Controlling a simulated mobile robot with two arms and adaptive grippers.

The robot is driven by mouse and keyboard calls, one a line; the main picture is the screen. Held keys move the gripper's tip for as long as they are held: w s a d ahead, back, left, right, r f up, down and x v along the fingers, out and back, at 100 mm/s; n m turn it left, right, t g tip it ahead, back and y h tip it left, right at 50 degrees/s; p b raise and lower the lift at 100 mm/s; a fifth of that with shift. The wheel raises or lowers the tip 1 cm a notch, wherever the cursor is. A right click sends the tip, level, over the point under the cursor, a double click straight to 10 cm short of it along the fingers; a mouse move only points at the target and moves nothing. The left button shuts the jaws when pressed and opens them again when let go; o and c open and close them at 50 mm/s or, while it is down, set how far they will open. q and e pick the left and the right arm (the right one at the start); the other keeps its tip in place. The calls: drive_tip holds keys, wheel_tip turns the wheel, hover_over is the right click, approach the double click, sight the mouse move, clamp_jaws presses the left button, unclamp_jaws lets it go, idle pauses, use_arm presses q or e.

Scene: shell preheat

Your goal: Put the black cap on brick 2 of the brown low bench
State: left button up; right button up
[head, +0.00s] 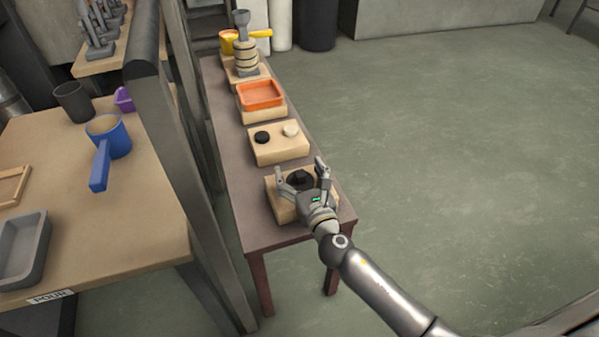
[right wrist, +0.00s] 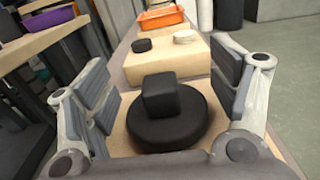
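The black cap (head: 300,180), a round disc with a square knob, sits on the nearest tan brick (head: 276,206) of the brown low bench (head: 236,178). My right gripper (head: 302,168) is open over that brick. In the right wrist view the cap (right wrist: 168,122) lies between the spread fingers, with clear gaps on both sides of its knob. The second brick from the near end (head: 279,153) carries a small black disc (head: 262,137) and a cream disc (head: 291,130). No brick numbers are readable. My left gripper is not in view.
Farther along the bench are an orange tray (head: 260,94) on a brick, a stacked grey-and-tan piece (head: 245,57) and a yellow cup (head: 228,42). A grey post (head: 165,150) separates the bench from a table with a blue pot (head: 109,140). Floor at right is clear.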

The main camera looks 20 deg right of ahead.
drive_tip(key=shift+r, duration=0.15)
drive_tip(key=shift+s, duration=0.35)
drive_tip(key=s, duration=1.1)
drive_tip(key=s+d+f+m+g+h, duration=0.3)
drive_tip(key=s+d+m+g, duration=0.15)
drive_tip(key=m, duration=0.65)
drive_tip(key=s+d+f+m+g+h, duration=0.3)
drive_tip(key=d+m, duration=0.3)
drive_tip(key=m, duration=0.5)
drive_tip(key=s+a+f+m+g+y, duration=0.2)
drive_tip(key=s+a+m+g, duration=0.1)
drive_tip(key=s+m, duration=0.3)
drive_tip(key=s+a+f+m+g+y, duration=0.1)
drive_tip(key=s+a+m+g+y, duration=0.2)
drive_tip(key=s+m, duration=0.3)
drive_tip(key=shift+s+a+f+g+y, duration=0.3)
drive_tip(key=shift+s+a+f+g, duration=0.2)
drive_tip(key=shift+s, duration=0.2)
